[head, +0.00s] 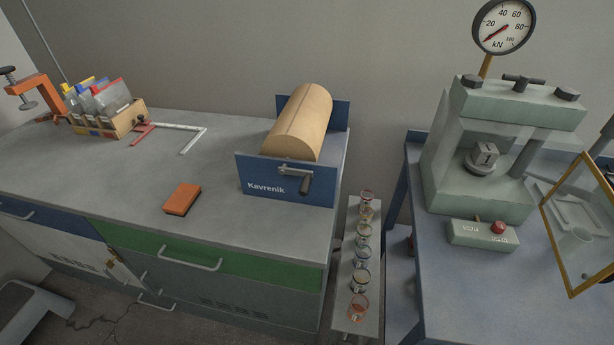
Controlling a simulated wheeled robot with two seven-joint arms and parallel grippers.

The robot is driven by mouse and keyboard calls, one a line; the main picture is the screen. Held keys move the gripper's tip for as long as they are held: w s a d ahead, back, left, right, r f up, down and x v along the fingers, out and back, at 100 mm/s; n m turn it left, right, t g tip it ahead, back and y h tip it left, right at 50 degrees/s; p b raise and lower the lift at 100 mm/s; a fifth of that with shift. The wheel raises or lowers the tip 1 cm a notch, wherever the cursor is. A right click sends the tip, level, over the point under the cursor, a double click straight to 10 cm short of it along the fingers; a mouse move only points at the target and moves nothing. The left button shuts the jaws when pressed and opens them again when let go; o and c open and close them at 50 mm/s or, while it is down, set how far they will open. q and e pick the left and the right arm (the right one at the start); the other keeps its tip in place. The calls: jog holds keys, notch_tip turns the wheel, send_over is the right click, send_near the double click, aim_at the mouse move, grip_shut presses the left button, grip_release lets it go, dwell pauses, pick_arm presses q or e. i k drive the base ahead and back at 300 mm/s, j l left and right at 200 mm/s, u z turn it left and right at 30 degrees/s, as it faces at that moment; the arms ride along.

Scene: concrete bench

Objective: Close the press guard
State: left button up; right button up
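The press (478,190) is a pale green machine on the blue-framed bench at the right of the head view. A small grey cube (486,154) marked 1 sits on a round platen inside it. The press guard (549,235) is a clear pane in a yellow frame. It stands swung out to the right of the press, partly cut off by the picture's right edge, and the front opening is uncovered. Its hinge is not clearly seen. Neither of my grippers is in view.
A control box (483,233) with a red button sits before the press, and a round gauge (503,25) stands above it. A narrow shelf (343,270) of jars stands between the benches. The left bench holds a blue Kavrenik roller device (288,186) and an orange block (182,198).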

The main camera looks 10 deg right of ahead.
aim_at(606, 275)
jog(key=l+z, duration=0.1)
jog(key=l, duration=2.7)
